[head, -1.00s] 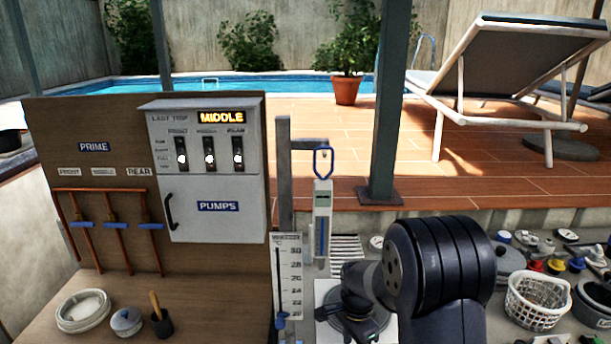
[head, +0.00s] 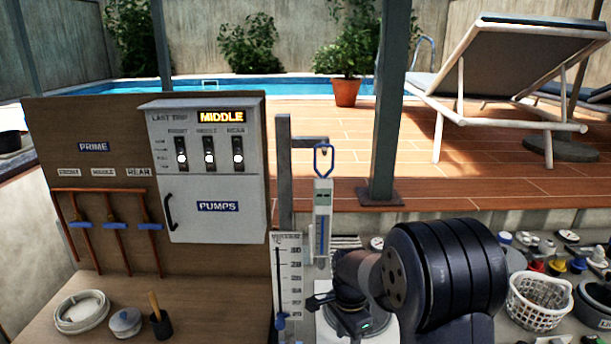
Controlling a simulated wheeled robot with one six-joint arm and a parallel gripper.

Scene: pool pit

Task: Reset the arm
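My arm stands at the lower middle right, its thick dark link bent over toward the left. My gripper (head: 338,311) is at the lower middle, just right of the white scale board (head: 289,280) and in front of a white plate or base. Its dark parts overlap each other, and I cannot tell whether its fingers are open or shut. I see nothing clearly held in it.
A hanging white gauge (head: 322,212) on a blue hook is close above my gripper. A wooden panel with the pumps box (head: 205,205) stands left. A white basket (head: 538,302) and several small items crowd the right counter. A pot (head: 125,321) and white coil (head: 81,312) sit left.

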